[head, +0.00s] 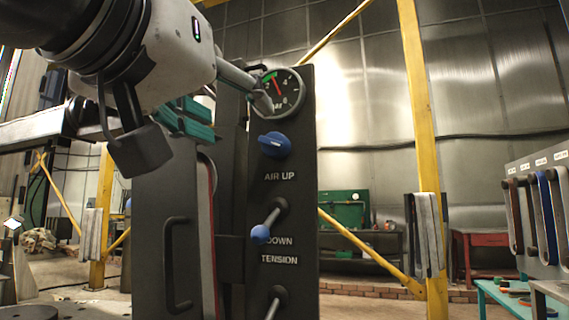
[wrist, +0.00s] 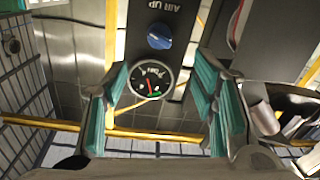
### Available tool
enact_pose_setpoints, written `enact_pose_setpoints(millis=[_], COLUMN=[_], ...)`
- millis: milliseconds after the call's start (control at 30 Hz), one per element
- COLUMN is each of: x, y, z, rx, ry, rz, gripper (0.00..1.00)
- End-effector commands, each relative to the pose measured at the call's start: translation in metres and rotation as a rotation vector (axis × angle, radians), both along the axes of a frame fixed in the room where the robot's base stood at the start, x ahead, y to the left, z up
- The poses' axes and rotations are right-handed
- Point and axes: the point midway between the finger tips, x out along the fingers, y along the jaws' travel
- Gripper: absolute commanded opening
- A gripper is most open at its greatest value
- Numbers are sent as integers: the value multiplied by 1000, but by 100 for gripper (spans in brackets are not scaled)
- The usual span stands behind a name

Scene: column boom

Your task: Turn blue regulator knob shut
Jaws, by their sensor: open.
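The blue regulator knob (head: 275,144) is on the dark upright panel (head: 283,190), just below the round gauge (head: 277,93) and above the words AIR UP. In the wrist view the picture is upside down; the knob (wrist: 160,37) shows beyond the gauge (wrist: 151,80), near the top of the picture. My gripper (wrist: 163,88) is open and empty, its teal finger pads on either side of the gauge in that view. In the head view the teal pads (head: 190,118) are left of the panel, partly hidden by my arm. I see no contact with the knob.
A lever with a blue ball (head: 260,234) sticks out below the knob, and another lever (head: 273,304) is lower. A dark cabinet with a handle (head: 178,262) is left of the panel. A yellow post (head: 425,130) stands behind right. Space right of the panel looks clear.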

Motion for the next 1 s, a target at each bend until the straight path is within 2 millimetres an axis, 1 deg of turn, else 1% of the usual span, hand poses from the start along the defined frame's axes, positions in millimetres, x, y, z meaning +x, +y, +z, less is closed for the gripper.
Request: enact_pose_setpoints(millis=[300, 400, 533, 700, 833, 1000], x=[59, 77, 96, 111, 115, 115], y=[-19, -25, -30, -34, -36, -36], z=[-2, -2, -2, -1, -1, 0], rx=[-1, -1, -1, -2, -2, -2], ry=[2, 3, 2, 3, 2, 2], rz=[-3, -4, -2, -1, 0, 0], gripper=[53, 53, 53, 53, 53, 53])
